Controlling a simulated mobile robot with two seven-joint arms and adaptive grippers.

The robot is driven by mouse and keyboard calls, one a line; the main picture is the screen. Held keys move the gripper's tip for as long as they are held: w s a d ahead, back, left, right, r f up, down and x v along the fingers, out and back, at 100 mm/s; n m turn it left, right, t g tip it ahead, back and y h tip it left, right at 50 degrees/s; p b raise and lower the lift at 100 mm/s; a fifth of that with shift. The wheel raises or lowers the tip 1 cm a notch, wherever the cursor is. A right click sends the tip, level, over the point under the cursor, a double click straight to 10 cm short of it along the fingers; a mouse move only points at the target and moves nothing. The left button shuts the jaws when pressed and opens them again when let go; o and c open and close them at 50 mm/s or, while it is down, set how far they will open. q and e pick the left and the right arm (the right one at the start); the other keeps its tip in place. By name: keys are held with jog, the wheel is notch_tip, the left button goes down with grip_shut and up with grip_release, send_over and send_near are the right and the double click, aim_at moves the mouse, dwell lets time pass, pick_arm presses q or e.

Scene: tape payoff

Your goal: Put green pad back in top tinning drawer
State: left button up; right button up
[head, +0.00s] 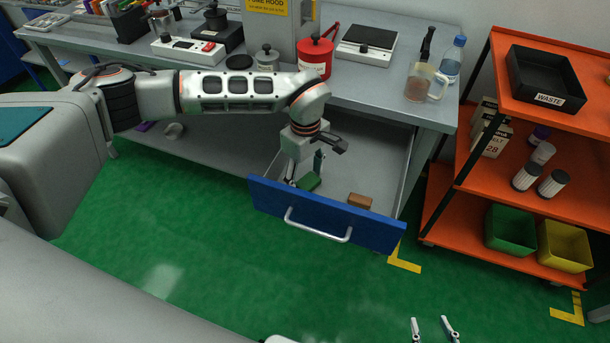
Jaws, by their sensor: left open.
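The blue-fronted drawer (325,212) under the bench is pulled out, with a silver handle on its front. The green pad (309,182) lies inside, close behind the drawer front. My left gripper (305,172) points down into the drawer at the pad, its fingers apart on either side of it. The gripper is open; whether a finger touches the pad I cannot tell. My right gripper (433,328) is at the bottom edge of the view, over the green floor, with its two fingers apart and nothing between them.
A brown block (360,201) lies in the drawer right of the pad. An orange shelf cart (470,180) stands close on the right, with a black waste tray (543,82) on top. The bench top above holds a red pot (315,58). The floor before the drawer is clear.

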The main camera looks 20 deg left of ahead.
aim_at(305, 178)
pick_arm(q)
notch_tip(305, 178, up, 12)
jog(key=p, duration=0.1)
jog(key=shift+r, duration=0.1)
dwell(0.6)
